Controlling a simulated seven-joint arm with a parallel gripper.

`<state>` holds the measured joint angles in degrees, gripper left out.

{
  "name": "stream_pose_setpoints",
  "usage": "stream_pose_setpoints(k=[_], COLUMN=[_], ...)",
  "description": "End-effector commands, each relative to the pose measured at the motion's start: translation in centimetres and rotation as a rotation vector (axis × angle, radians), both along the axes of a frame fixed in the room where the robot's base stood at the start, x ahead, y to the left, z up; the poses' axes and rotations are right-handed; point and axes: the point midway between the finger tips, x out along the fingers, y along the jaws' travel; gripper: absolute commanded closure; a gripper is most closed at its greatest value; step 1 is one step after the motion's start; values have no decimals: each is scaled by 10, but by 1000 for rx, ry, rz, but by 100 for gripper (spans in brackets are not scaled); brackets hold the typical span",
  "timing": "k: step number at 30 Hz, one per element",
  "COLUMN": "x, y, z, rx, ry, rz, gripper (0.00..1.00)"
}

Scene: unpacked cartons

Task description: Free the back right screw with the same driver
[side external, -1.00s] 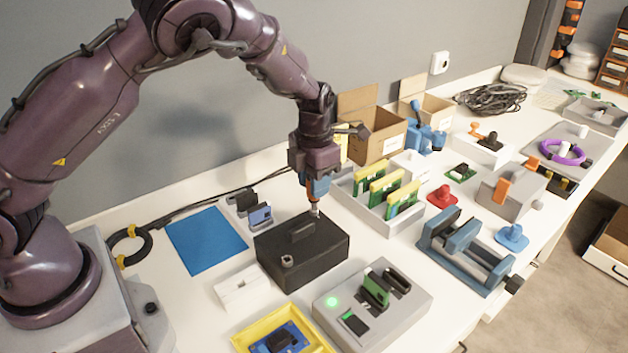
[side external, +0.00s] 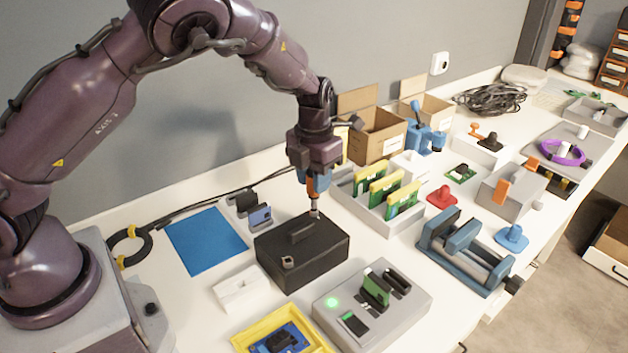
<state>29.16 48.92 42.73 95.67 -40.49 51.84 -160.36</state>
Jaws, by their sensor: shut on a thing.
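My gripper (side external: 314,178) is shut on a driver (side external: 313,190) with an orange and blue handle, held upright. The driver's metal tip is at the back right corner of the black box (side external: 301,262), where the screw sits. The tip hides that screw, and I cannot tell whether it is seated in the head. Another screw (side external: 287,262) shows at the box's front left corner, standing up from the lid.
A white tray with green and yellow boards (side external: 398,226) stands right of the box. A grey device with a green light (side external: 341,322) is in front, with a white block (side external: 240,288) and yellow tray (side external: 244,344) nearby. A blue mat (side external: 204,240) lies left.

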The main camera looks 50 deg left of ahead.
Motion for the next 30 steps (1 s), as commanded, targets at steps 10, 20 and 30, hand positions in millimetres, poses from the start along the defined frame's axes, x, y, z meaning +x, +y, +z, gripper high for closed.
stream_pose_setpoints(k=[10,20,30], x=[0,0,0], y=[0,0,0], z=[22,35,35], rx=[-1,0,-1], ry=[-1,1,1], rz=[-1,0,0], gripper=[96,96,96])
